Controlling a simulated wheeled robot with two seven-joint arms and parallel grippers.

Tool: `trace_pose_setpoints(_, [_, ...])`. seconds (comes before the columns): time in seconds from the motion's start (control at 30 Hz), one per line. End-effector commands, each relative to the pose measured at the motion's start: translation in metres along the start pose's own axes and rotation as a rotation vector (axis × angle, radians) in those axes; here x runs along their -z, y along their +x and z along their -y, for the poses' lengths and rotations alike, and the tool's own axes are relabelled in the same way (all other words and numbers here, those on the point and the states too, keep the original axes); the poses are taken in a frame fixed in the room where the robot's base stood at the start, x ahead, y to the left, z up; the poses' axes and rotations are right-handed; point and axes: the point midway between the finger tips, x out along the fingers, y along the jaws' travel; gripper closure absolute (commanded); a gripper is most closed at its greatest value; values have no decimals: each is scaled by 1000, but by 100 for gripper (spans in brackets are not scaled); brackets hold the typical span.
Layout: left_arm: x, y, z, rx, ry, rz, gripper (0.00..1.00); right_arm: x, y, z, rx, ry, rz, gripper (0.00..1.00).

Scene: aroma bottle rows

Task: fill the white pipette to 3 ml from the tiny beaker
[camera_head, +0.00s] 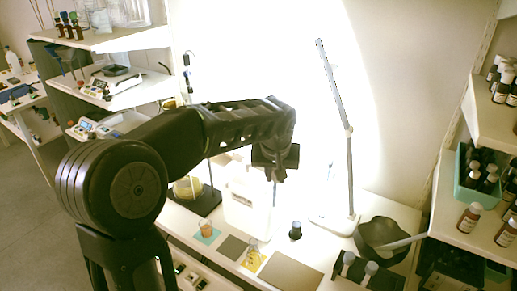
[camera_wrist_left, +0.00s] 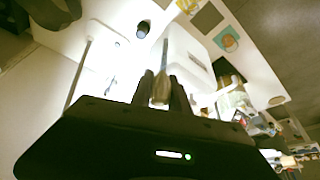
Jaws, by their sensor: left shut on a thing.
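My left gripper (camera_head: 275,168) is above the bench, over the white container. In the left wrist view its fingers (camera_wrist_left: 161,92) are closed on a slim pale thing, which looks like the white pipette (camera_wrist_left: 160,88). In the head view a thin dark-looking line of the pipette (camera_head: 275,192) hangs below the gripper. Its fill level is too small to read. A small clear vessel (camera_head: 252,248), perhaps the tiny beaker, stands on a yellow mat. A small orange-filled vessel (camera_head: 206,227) stands on a teal mat. The gripper is apart from both. My right gripper is not in view.
The white container (camera_head: 247,205) stands under my left gripper. A dark-capped bottle (camera_head: 295,231) and a tall lamp (camera_head: 346,170) are to its right. A dark grey mat (camera_head: 233,248) and a brown mat (camera_head: 290,273) lie bare. Bottles crowd the right shelves.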

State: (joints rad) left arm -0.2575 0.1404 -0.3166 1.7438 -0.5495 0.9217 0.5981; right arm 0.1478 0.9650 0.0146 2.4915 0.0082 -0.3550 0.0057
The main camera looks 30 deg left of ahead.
Motion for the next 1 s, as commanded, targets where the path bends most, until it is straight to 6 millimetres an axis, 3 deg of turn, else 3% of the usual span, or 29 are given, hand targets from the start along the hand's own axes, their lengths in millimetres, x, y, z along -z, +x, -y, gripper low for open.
trace_pose_setpoints(0.2, [-70, 44, -64, -99, 245, 5, 89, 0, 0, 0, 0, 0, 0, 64])
trace_pose_setpoints(0.47, [-120, 76, -110, -173, 422, 4, 89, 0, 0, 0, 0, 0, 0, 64])
trace_pose_setpoints(1.0, [-116, 75, -109, -171, 415, 0, 89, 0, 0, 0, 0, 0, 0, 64])
